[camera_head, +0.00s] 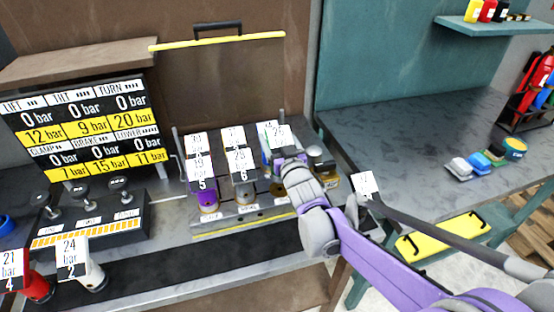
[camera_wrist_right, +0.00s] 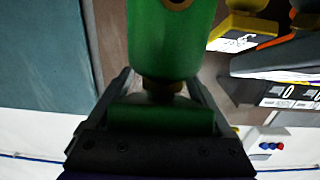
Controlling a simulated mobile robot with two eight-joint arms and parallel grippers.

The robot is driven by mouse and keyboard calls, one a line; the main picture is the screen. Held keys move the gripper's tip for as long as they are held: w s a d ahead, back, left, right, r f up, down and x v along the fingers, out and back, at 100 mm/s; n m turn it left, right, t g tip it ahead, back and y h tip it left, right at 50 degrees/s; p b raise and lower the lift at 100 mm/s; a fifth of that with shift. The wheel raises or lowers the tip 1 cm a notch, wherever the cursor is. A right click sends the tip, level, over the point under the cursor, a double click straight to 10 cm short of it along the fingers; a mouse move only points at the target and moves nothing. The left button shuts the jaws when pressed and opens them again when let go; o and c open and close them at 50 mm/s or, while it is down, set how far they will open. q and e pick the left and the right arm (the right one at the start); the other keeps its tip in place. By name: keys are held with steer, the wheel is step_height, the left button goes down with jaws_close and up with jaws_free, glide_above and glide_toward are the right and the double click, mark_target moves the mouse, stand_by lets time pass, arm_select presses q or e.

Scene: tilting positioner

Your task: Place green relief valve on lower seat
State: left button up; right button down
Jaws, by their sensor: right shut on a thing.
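The green relief valve (camera_wrist_right: 170,40) fills the top middle of the right wrist view. My right gripper (camera_wrist_right: 165,88) is shut on its narrow lower end. In the head view my right gripper (camera_head: 287,160) is over the right end of the valve block (camera_head: 240,220). There my gripper and a white tag hide most of the green valve. The block's front edge carries small labels, too small to read surely. My left gripper is not in view.
A purple valve (camera_head: 207,200) and a grey valve (camera_head: 244,189) stand on the block left of my gripper. A red valve (camera_head: 38,289) and a white valve (camera_head: 95,278) are at the lower left. A lever console (camera_head: 90,228) stands left; the right bench (camera_head: 400,135) has free room.

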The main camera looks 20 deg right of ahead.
steer(key=shift+w+f, duration=0.1)
steer(key=shift+f, duration=2.65)
steer(key=shift+f+b, duration=0.15)
steer(key=shift+b, duration=0.2)
jaws_free()
